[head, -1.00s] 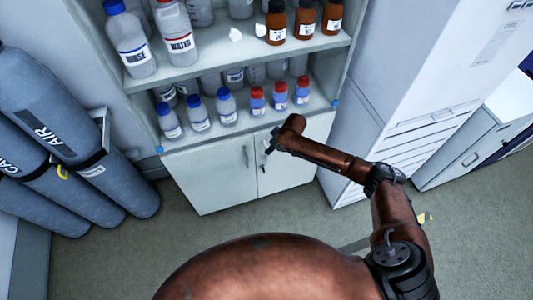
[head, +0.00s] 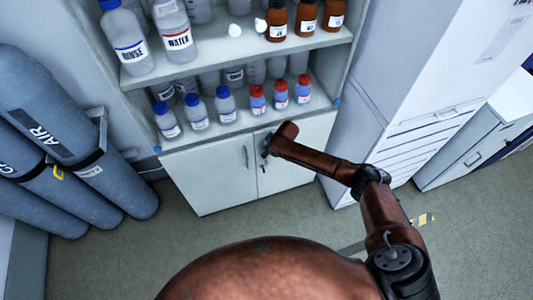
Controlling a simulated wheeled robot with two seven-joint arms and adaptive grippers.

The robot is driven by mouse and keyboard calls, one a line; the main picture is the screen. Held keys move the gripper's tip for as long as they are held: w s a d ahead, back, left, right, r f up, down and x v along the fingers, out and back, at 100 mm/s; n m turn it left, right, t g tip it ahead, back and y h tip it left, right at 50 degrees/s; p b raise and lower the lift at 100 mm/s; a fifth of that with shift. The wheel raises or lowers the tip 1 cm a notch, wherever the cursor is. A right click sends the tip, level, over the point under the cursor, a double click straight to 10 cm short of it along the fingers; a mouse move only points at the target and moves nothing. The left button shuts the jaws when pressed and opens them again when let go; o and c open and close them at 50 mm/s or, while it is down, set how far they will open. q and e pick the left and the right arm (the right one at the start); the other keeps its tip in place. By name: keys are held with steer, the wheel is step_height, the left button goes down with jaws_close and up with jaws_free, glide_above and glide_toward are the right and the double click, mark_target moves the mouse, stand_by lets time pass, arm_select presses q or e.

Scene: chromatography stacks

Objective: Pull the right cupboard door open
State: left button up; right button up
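The right cupboard door (head: 295,155) is a pale grey-white panel below the shelves. It looks closed, level with the left door (head: 207,172). The right door's dark vertical handle (head: 263,167) is near its left edge, partly hidden by my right gripper. My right gripper (head: 265,151) is small and dark at the end of the brown arm, over the upper part of that handle. I cannot tell whether it touches the handle or whether its fingers are open or shut. My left gripper is not in view.
Open shelves (head: 240,128) above the doors hold several bottles. Grey gas cylinders (head: 75,140) stand at the left. A tall white cabinet (head: 405,90) stands close to the right of the cupboard. The floor (head: 215,232) before the doors is clear.

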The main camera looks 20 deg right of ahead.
jaws_close()
steer(key=shift+s, duration=0.1)
